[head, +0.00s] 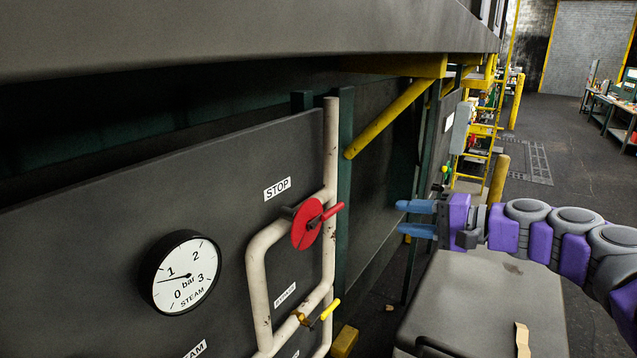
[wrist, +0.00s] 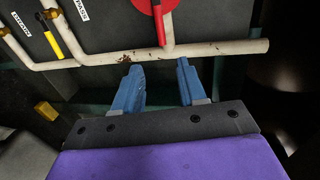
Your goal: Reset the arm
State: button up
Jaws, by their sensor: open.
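My gripper (head: 416,219) is at the right of the head view, with blue fingers pointing left toward the pipe panel. It is open, with nothing between its fingers. In the wrist view my gripper (wrist: 157,82) shows its two blue fingers apart, with a white pipe (wrist: 205,52) beyond their tips. A red valve handle (head: 307,224) sits on the pipework under the STOP label, left of my gripper and apart from it. The red handle also shows at the top of the wrist view (wrist: 160,20). A yellow valve handle (head: 330,309) is lower on the pipes.
A round steam gauge (head: 180,272) is on the dark panel at left. A yellow brace (head: 390,118) slopes above the panel. Yellow ladder steps (head: 481,130) and a yellow post (head: 498,180) stand behind my arm. Open floor (head: 560,135) lies at the back right.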

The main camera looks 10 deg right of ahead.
jog(key=s+a+f+n+g+b, duration=0.1)
jog(key=s+a+f+n+g, duration=0.1)
jog(key=a, duration=0.4)
jog(key=s+a+f+n+g, duration=0.1)
jog(key=s+a+n+g, duration=0.15)
jog(key=a, duration=0.45)
jog(key=s+a+f+n+g+h+b, duration=0.25)
jog(key=s+a+f+g, duration=0.25)
jog(key=s+a+f, duration=0.5)
jog(key=s+d+f+n+g+h+b, duration=0.1)
jog(key=s+f+h, duration=0.3)
jog(key=s, duration=0.5)
jog(key=s+d+f+n+g+h, duration=0.1)
jog(key=s+d+f+h, duration=0.3)
jog(key=s+f, duration=0.5)
jog(key=shift+s+d+f+g+b, duration=0.2)
jog(key=shift+s+f+g+b, duration=0.25)
jog(key=shift+g, duration=0.4)
jog(key=shift+a+r+h, duration=0.15)
jog(key=shift+a+h, duration=0.1)
